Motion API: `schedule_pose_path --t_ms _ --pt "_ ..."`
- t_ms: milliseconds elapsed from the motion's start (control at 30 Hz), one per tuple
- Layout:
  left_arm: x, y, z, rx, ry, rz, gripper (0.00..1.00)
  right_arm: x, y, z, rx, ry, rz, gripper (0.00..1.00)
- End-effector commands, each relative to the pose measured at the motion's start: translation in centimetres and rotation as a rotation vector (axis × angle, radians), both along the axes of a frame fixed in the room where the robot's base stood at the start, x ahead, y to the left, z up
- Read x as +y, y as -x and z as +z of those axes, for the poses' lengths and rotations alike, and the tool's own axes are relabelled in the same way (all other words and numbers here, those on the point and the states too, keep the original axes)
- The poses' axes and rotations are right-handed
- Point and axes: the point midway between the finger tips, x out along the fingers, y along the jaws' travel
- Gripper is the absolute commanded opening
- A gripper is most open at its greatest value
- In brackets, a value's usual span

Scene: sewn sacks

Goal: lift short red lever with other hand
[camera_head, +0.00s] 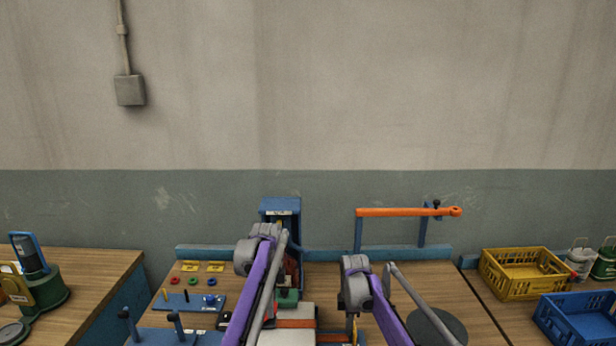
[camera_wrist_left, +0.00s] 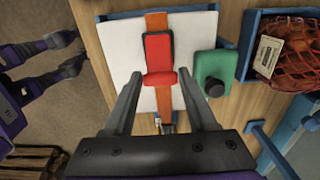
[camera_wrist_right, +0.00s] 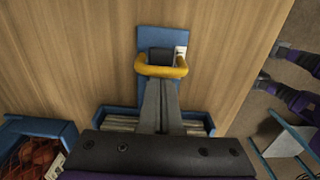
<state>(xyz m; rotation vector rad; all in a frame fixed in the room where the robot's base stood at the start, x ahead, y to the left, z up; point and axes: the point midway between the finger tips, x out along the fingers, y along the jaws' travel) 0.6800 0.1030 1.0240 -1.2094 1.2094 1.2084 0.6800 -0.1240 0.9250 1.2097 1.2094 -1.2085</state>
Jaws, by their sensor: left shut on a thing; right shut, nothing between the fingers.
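In the left wrist view, a red lever (camera_wrist_left: 158,58) lies on an orange strap (camera_wrist_left: 159,20) across a white block (camera_wrist_left: 118,45). My left gripper (camera_wrist_left: 161,76) has its fingertips either side of the lever's wide near end and is shut on it, though exact contact is hard to see. The white block with its orange band shows partly in the head view (camera_head: 285,338). In the right wrist view, my right gripper (camera_wrist_right: 160,86) is shut and empty. Its tips are close to a yellow handle (camera_wrist_right: 161,72) on a blue plate (camera_wrist_right: 150,36); whether they touch is unclear.
A green block with a dark knob (camera_wrist_left: 213,72) sits right of the white block. Beyond it is a blue bin (camera_wrist_left: 250,40) with a red net sack (camera_wrist_left: 285,50). In the head view, an orange bar (camera_head: 400,212) stands at the back. Yellow (camera_head: 520,285) and blue (camera_head: 575,322) crates stand right.

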Motion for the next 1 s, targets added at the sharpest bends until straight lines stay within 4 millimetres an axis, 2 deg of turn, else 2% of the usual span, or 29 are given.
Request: schedule_pose_path --t_ms 33,433,700,767,1000 --pt "0.6 0.0 0.2 -0.001 -0.006 0.004 0.04 -0.3 0.0 0.0 -0.001 0.003 -0.002 0.0" --pt "0.9 0.0 0.3 0.0 -0.006 0.004 0.04 -0.2 0.0 0.0 0.0 0.003 -0.002 0.0" --pt "2.1 0.0 0.8 0.0 -0.006 0.004 0.03 -0.2 0.0 0.0 0.0 0.003 -0.002 0.0" --pt "2.2 0.0 0.8 0.0 -0.006 0.004 0.0 -0.2 0.0 0.0 0.0 0.003 -0.002 0.0" --pt "2.0 0.0 0.8 0.0 -0.003 0.002 0.0 -0.3 0.0 0.0 0.0 0.003 -0.002 0.0"
